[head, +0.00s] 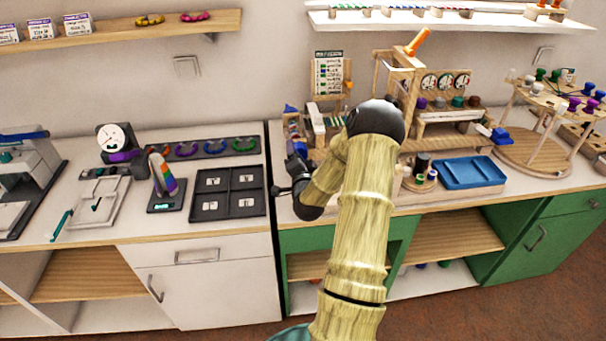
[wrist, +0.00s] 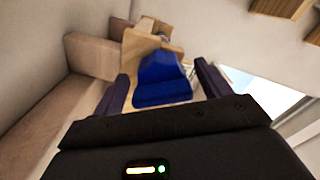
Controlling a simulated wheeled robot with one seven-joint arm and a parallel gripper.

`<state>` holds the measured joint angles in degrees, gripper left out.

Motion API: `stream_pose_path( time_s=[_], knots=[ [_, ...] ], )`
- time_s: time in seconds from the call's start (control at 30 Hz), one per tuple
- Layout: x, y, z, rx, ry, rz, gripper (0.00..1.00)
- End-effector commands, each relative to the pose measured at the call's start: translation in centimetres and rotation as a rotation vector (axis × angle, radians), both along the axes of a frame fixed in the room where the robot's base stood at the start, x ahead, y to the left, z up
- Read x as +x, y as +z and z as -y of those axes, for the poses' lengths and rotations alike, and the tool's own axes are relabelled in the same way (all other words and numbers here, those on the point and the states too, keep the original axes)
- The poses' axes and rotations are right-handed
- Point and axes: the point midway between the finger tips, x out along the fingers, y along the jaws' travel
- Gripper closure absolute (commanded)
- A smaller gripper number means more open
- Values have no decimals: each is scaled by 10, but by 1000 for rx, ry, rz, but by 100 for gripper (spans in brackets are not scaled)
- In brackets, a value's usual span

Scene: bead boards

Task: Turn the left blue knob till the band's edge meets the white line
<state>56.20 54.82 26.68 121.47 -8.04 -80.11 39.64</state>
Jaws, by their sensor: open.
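The blue knob (wrist: 163,80) stands between my gripper's two fingers in the wrist view, with a wooden part behind it. My gripper (wrist: 161,71) is open, one dark finger on each side of the knob; I cannot tell whether either touches it. In the head view my gripper (head: 294,170) is at the left end of the wooden bench set, and a small blue piece (head: 300,148) shows just beyond it, probably the same knob. I cannot make out the band's edge or the white line.
A blue tray (head: 469,172) lies on the right of the counter. A black tray with compartments (head: 229,212) lies left of my gripper. A round wooden stand with pegs (head: 532,152) is at far right. In the wrist view a brown block (wrist: 92,57) is close on the left.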

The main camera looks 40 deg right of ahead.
Motion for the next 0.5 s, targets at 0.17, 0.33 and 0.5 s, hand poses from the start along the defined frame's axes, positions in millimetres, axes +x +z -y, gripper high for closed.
stream_pose_path(
  time_s=[0.17,0.33,0.5],
  knots=[
    [-18,-2,-11,1,1,-2,24],
    [-43,-2,-26,1,1,-3,24],
    [-68,-2,-41,1,0,-4,24]
  ],
)
